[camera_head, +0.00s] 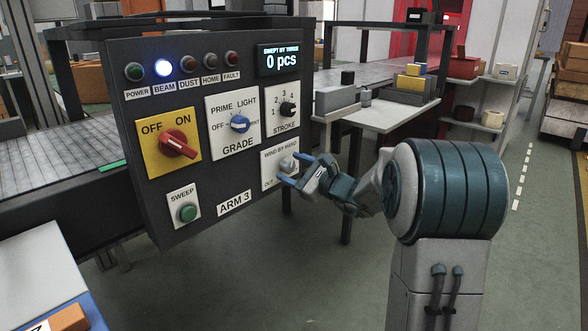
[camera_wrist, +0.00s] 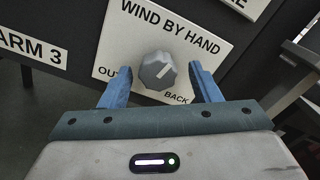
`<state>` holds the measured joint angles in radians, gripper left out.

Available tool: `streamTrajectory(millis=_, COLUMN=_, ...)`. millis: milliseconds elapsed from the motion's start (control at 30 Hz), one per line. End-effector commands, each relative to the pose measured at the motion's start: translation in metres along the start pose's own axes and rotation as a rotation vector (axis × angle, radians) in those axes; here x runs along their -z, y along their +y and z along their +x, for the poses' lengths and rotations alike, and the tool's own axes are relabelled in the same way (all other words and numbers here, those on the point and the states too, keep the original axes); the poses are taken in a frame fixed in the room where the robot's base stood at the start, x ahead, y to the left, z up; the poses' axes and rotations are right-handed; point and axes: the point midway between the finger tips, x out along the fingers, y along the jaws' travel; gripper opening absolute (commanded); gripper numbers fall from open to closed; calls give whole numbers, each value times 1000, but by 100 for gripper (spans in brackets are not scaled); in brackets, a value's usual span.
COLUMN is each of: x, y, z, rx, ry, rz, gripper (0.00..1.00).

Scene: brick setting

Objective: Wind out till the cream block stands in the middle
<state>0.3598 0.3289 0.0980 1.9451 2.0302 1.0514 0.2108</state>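The grey WIND BY HAND knob (camera_wrist: 158,71) sits on a white plate (camera_wrist: 203,39) marked OUT at left and BACK at right. The knob also shows low on the dark ARM 3 panel (camera_head: 230,80) in the head view (camera_head: 286,163). My gripper (camera_wrist: 161,84) has its blue fingers open on either side of the knob, with gaps showing. In the head view my gripper (camera_head: 303,171) is at the panel's lower right. I cannot make out a cream block in either view.
The panel also carries a red OFF/ON switch (camera_head: 177,144), a blue GRADE knob (camera_head: 239,124), a black STROKE knob (camera_head: 287,108) and a green SWEEP button (camera_head: 188,213). The display (camera_head: 280,59) reads 0 pcs; the BEAM lamp (camera_head: 163,68) is lit. A pale table (camera_head: 385,117) stands behind.

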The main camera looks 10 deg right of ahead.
Motion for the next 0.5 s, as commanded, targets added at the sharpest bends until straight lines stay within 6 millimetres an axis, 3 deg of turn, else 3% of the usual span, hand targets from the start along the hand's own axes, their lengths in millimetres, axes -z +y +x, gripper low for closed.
streamTrajectory(millis=267, x=-2, y=0, z=-3, rx=-2, ry=-2, rz=0, gripper=57)
streamTrajectory(millis=500, x=-2, y=-2, z=-44, rx=2, ry=2, rz=2, gripper=57)
